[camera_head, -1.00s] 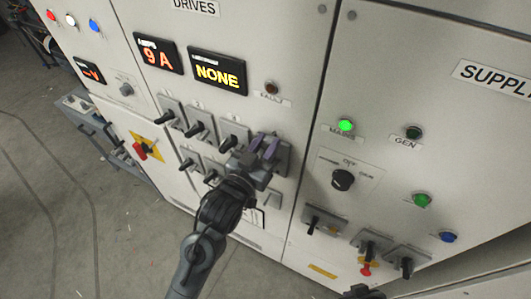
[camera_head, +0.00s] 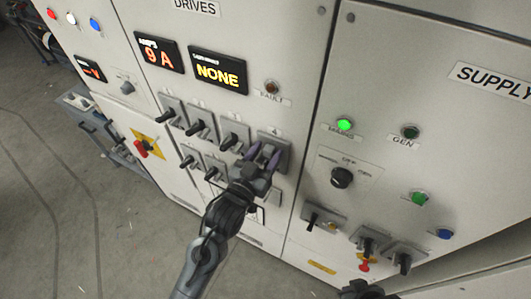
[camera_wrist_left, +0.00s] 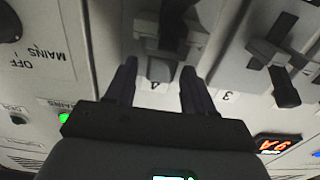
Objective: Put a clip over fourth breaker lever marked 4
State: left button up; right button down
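The fourth breaker (camera_head: 284,150), a grey block under the label 4, is at the right end of the upper lever row. My left gripper (camera_head: 263,156) is in front of it, its purple fingertips apart. In the left wrist view the two dark fingers (camera_wrist_left: 155,85) stand open on either side of the label 4. The breaker's dark lever (camera_wrist_left: 172,18) shows above the label there, partly in shadow. I cannot make out a clip on the lever or between the fingers. Part of my right gripper (camera_head: 362,290) shows at the bottom edge.
Levers 1 to 3 (camera_head: 234,137) stand left of the fourth, with a second row (camera_head: 190,160) below. The supply panel (camera_head: 345,125) has a rotary switch (camera_head: 342,178) and more levers. A grey trolley (camera_head: 112,150) stands at the left on open floor.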

pick_arm(q)
jog(key=shift+s+r, duration=0.1)
jog(key=shift+r, duration=0.1)
jog(key=b+v, duration=0.3)
jog(key=v, duration=0.9)
jog(key=s+a+f+n+g+y, duration=0.1)
jog(key=s+a+f+g+y, duration=0.25)
jog(key=f, duration=0.35)
jog(key=s+a+f+n+g+y, duration=0.1)
jog(key=s+a+f+g+y, duration=0.1)
jog(key=a+f, duration=0.4)
jog(key=s+a+f+g+y, duration=0.1)
jog(key=s+a+f+g, duration=0.2)
jog(key=s, duration=0.4)
jog(key=s+a+f+n+g+y, duration=0.1)
jog(key=s+a+f+g, duration=0.3)
jog(key=s+f, duration=0.2)
jog(key=shift+s+f, duration=0.2)
jog(key=shift+s, duration=0.2)
jog(key=shift+d+y, duration=0.1)
jog(key=shift+y, duration=0.15)
